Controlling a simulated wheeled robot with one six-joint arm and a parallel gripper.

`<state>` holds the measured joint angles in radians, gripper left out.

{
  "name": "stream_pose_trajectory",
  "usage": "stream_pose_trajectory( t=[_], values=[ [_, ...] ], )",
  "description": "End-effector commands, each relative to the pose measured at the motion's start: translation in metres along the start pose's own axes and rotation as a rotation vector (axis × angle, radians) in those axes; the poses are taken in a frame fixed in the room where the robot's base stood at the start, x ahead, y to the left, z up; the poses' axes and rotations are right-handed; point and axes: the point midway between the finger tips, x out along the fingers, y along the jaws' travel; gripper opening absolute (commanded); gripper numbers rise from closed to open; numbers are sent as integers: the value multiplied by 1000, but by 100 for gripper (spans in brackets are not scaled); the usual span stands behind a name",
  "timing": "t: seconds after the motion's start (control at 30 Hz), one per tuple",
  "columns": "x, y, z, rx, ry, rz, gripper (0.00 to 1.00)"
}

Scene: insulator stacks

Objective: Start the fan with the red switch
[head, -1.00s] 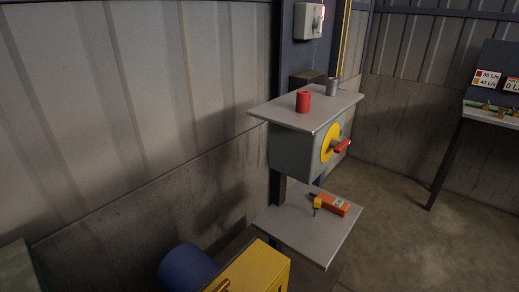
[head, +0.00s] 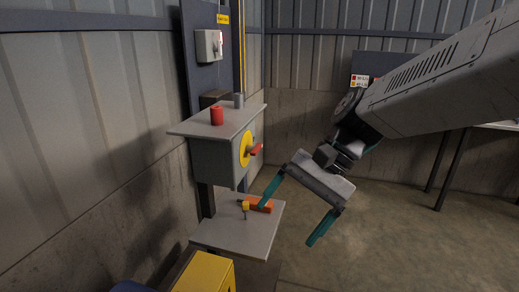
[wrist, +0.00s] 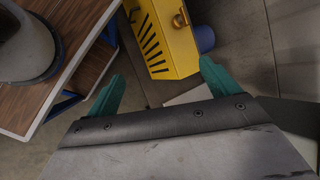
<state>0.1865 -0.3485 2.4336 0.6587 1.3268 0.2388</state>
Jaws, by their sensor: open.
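A red rotary switch handle (head: 256,150) sits on a yellow round plate (head: 245,149) on the side of a grey box (head: 215,162). A small wall box (head: 208,45) above also carries a red part at its right edge. I cannot make out a fan. My gripper (head: 287,224) is open and empty, its teal fingers pointing down and left. It is in front of the box, to the right of and lower than the red handle in the head view. In the wrist view its fingers (wrist: 160,70) are spread, and the red handle does not show.
A red cylinder (head: 217,115) and a grey cylinder (head: 239,100) stand on the upper shelf (head: 190,128). An orange tool (head: 259,204) lies on the lower shelf (head: 235,232). A yellow cabinet (wrist: 165,40) and a wood-topped table (wrist: 88,35) lie below. Open floor is at right.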

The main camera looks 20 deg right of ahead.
Motion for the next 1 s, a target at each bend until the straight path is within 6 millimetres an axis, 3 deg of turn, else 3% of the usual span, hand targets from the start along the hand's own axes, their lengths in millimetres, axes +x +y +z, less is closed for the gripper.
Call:
stream_pose_trajectory(
  t=[0.17,0.3,0.5,0.6,0.77,1.0],
  values=[
    [-7,-49,-51,345,-180,-282,87],
    [-23,-78,-107,600,-313,-513,87],
    [-52,-90,-190,886,-470,-806,87],
    [-62,-88,-220,973,-519,-906,87],
    [-70,-86,-243,1037,-559,-988,87],
    [-58,-111,-247,1043,-566,-996,87]
  ],
)
